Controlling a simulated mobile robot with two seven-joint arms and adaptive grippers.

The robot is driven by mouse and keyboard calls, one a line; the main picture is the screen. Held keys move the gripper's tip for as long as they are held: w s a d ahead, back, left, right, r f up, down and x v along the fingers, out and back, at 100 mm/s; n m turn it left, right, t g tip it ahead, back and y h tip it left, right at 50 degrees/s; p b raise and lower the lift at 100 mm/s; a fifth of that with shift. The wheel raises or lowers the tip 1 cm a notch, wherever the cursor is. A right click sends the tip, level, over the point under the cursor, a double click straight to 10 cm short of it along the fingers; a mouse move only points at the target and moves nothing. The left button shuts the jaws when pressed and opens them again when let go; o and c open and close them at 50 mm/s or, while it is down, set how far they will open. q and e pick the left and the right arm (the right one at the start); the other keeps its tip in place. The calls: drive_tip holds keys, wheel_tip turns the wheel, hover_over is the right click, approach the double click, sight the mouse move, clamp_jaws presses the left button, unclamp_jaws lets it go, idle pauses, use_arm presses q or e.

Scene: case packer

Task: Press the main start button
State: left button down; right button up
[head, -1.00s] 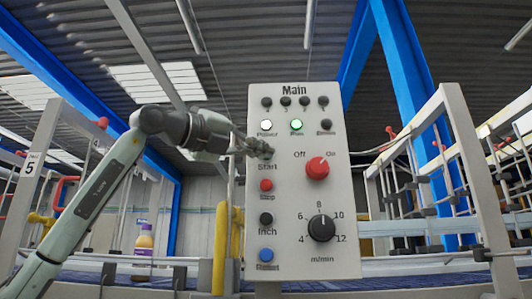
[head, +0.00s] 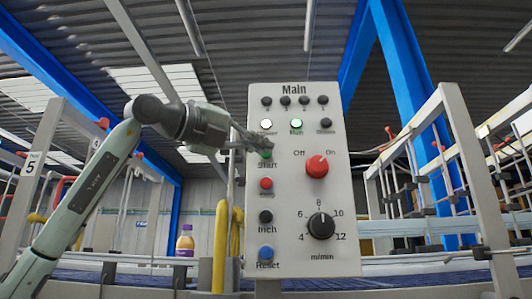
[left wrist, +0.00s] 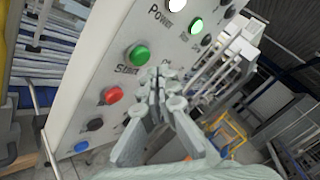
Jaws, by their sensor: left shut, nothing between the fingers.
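The grey Main panel (head: 290,200) stands upright in the centre of the head view. Its green Start button (head: 265,154) peeks out just below the fingertips of my left gripper (head: 264,144). In the left wrist view the Start button (left wrist: 138,55) is fully visible, up and left of the fingertips of the left gripper (left wrist: 167,84). The fingers are shut and empty, and appear apart from the button. My right gripper is in neither current view.
The red Stop button (head: 266,183), black Inch button (head: 266,217) and blue Reset button (head: 266,253) lie below Start. A red Off/On knob (head: 317,166) and a black speed dial (head: 321,227) are to the right. A bottle (head: 185,241) stands behind, left of the panel.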

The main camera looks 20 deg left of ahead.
drive_tip(key=shift+f+b, duration=0.75)
drive_tip(key=shift+f, duration=0.1)
use_arm(q)
drive_tip(key=s, duration=0.2)
drive_tip(key=s+d, duration=0.1)
drive_tip(key=s, duration=0.1)
drive_tip(key=shift+s+d, duration=0.15)
drive_tip(key=shift+s, duration=0.1)
